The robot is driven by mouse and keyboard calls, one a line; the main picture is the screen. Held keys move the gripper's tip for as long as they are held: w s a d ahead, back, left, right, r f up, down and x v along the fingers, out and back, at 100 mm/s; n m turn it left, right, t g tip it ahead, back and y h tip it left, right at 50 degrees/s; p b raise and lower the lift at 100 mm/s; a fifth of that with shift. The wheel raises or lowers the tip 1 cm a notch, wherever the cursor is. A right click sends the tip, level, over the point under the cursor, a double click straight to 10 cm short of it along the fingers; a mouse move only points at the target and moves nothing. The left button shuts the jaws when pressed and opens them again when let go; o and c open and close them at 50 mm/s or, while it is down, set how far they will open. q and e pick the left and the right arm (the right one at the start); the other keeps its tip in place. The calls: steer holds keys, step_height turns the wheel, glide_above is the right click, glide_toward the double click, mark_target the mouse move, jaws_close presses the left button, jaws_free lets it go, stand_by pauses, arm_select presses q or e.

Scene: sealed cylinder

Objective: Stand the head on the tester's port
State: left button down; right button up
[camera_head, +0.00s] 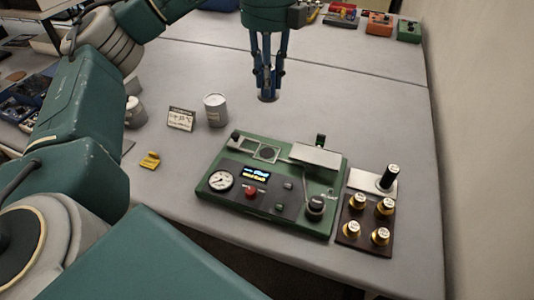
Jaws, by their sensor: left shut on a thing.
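My left gripper (267,88) points down above the table behind the tester, its blue fingers shut. A small dark round piece with a brownish rim (267,98) shows at the fingertips; I take it to be the head, mostly hidden by the fingers. The green tester (230,190) lies on the table in front, apart from the gripper. Its top has a gauge, a lit display, a red button, a black knob and a raised pale plate. My right gripper is not in view.
A grey can (215,110), a small sign (181,119) and a yellow piece (150,160) stand left of the tester. Right of it is a dark rack (366,228) with several brass-capped pieces, and a pale plate with a black-topped cylinder (389,178). Table behind the tester is mostly clear.

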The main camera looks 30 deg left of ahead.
arm_select(q)
steer(key=shift+w+a+r+n, duration=0.1)
steer(key=shift+r+n, duration=0.1)
steer(key=shift+n, duration=0.4)
steer(key=shift+f, duration=0.15)
steer(key=shift+n, duration=0.3)
step_height(320, 180, down, 14)
steer(key=shift+a+f+p, duration=0.15)
steer(key=shift+f+p, duration=0.05)
steer(key=shift+p, duration=0.15)
step_height(320, 180, down, 5)
steer(key=shift+r+p, duration=0.1)
steer(key=shift+p, duration=0.4)
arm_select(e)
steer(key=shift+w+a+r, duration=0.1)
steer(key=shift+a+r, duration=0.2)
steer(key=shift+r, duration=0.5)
arm_select(q)
steer(key=shift+f, duration=0.25)
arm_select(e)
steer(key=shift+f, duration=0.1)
